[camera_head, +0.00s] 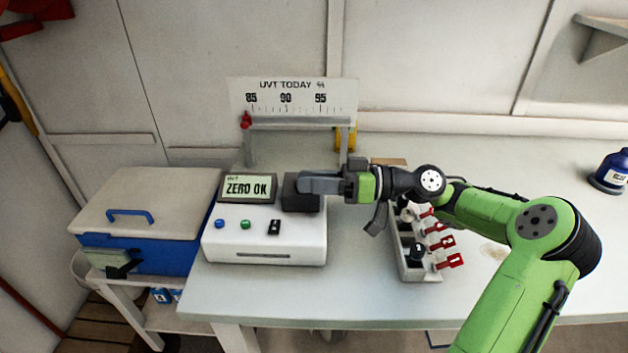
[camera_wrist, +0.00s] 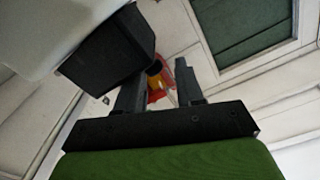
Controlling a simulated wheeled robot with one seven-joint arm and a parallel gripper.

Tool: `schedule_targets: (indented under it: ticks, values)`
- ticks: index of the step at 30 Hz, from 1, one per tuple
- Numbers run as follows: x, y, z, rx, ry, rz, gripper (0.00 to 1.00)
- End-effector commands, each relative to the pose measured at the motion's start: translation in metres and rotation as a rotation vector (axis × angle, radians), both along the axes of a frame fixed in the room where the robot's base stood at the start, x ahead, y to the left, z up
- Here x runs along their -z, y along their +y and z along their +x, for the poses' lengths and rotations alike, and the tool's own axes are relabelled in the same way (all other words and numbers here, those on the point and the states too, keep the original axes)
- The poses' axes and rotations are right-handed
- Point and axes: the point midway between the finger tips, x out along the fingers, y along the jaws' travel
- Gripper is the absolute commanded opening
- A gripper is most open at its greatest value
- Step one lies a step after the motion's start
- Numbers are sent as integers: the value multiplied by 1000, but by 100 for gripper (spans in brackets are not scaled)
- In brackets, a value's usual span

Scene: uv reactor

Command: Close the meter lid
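The white meter (camera_head: 265,243) stands on the bench, with a display reading "ZERO OK" (camera_head: 248,188). Its black, block-like lid (camera_head: 301,197) is at the top right of the meter, beside the display. I cannot tell whether the lid is fully down. My gripper (camera_head: 318,184) reaches in from the right, with its fingers at the lid. In the wrist view, the black lid (camera_wrist: 108,48) is left of and partly behind the left finger. My gripper's fingers (camera_wrist: 158,85) stand apart there, with nothing seen between them but background. Whether a finger touches the lid is unclear.
A rack of vials with red numbered tags (camera_head: 408,262) stands right of the meter, below my arm. A blue cooler (camera_head: 150,225) is at the left. A scale board (camera_head: 290,97) rises behind the meter. A blue bottle (camera_head: 612,172) stands at the far right.

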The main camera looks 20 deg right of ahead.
Motion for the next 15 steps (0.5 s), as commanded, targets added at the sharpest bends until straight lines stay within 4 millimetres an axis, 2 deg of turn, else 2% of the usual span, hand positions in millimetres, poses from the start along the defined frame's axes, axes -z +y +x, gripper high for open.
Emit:
schedule_targets:
  ticks: [1,11,15]
  values:
    - [12,-1,0,-1,38,-10,46]
    - [11,-4,-1,0,38,-8,46]
    - [8,-27,-10,7,34,-4,46]
